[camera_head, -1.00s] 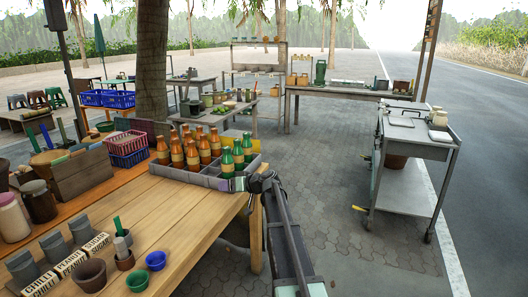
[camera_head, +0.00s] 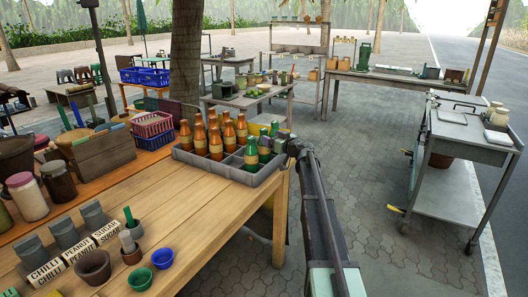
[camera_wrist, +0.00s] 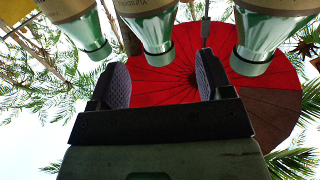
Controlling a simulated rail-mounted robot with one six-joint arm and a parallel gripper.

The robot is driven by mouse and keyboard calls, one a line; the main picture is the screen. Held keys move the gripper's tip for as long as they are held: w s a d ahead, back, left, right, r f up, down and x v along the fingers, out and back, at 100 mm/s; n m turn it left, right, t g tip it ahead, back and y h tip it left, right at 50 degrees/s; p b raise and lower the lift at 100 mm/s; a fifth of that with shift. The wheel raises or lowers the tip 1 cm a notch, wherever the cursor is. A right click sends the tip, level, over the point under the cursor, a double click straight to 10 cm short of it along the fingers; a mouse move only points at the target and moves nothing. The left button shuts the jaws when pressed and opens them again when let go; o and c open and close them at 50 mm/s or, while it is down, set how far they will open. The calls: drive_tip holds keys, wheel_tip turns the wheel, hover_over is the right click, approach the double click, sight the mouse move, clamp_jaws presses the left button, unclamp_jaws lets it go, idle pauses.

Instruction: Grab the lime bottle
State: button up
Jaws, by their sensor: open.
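Three green lime bottles with tan labels stand in the right part of a grey divided crate (camera_head: 225,166): the front one (camera_head: 251,155), the middle one (camera_head: 264,142) and a rear one (camera_head: 274,129). My gripper (camera_head: 284,143) is at the crate's right end, beside these bottles. In the wrist view my gripper (camera_wrist: 163,79) is open and empty. Three green bottles appear upside down there, at left (camera_wrist: 85,30), middle (camera_wrist: 152,30) and right (camera_wrist: 262,35). The middle neck lines up with the gap between the fingers, just beyond the fingertips.
Orange bottles (camera_head: 215,141) fill the crate's left compartments. The crate is on a wooden table (camera_head: 190,215) with sauce pots and cups at front left. The table's right edge is close to my arm. Open paving lies to the right, before a grey cart (camera_head: 460,135).

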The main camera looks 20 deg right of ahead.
sight(267, 135)
drive_tip(key=x, duration=0.5)
drive_tip(key=shift+w, duration=0.4)
drive_tip(key=shift+s, duration=0.1)
clamp_jaws()
